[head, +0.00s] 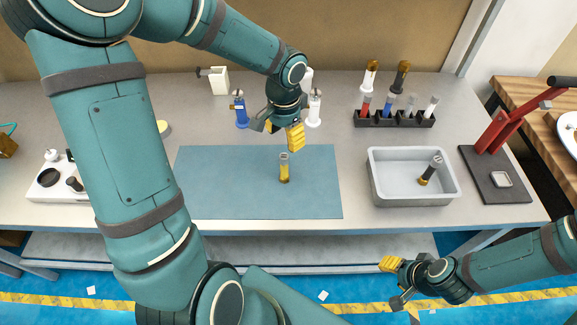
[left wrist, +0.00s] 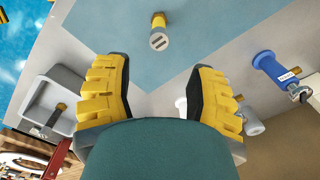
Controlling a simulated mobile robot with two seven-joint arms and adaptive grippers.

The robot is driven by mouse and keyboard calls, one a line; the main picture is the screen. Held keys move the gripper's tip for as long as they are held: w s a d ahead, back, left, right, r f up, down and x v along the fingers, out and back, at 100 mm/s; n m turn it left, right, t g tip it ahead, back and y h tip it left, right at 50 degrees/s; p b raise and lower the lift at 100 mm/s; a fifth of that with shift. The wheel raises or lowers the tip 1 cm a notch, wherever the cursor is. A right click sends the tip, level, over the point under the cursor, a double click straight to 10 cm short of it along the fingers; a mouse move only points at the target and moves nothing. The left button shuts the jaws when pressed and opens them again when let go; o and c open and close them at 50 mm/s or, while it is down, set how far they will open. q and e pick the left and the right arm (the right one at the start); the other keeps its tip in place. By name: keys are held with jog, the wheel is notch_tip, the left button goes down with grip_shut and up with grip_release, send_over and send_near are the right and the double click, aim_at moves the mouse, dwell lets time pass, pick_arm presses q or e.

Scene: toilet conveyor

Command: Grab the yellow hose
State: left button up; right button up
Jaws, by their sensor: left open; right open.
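No long hose shows. A small clear tube with yellow contents (head: 284,168) stands upright on the blue mat (head: 210,185). It also shows in the left wrist view, as a yellow tube (left wrist: 158,32) at the top centre. My left gripper (head: 282,132) is open and empty over the mat's back edge, behind and above the tube. Its two yellow fingers spread wide in the left wrist view (left wrist: 158,70), with the tube beyond their tips and apart from them. My right gripper (head: 398,288) is open and empty, low in front of the table.
A grey tray (head: 380,195) right of the mat holds a dark-topped tube (head: 431,170). A black rack (head: 395,121) with several tubes stands behind it. A blue fixture (head: 241,112) and a white one (head: 314,112) flank my left gripper. A red lever (head: 500,128) stands far right.

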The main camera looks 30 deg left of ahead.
aim_at(284, 156)
pick_arm(q)
jog(key=f, duration=0.3)
jog(key=f+b, duration=0.1)
jog(key=f, duration=0.2)
jog(key=shift+s+f, duration=0.2)
jog(key=shift+f, duration=0.2)
notch_tip(284, 156, down, 5)
jog(key=shift+r+b, duration=0.1)
jog(key=shift+b, duration=0.5)
pick_arm(e)
jog(key=shift+s+a+f, duration=0.1)
jog(key=shift+s+f, duration=0.2)
jog(key=shift+f, duration=0.3)
jog(key=shift+s+f, duration=0.25)
jog(key=shift+f, duration=0.3)
pick_arm(q)
grip_shut()
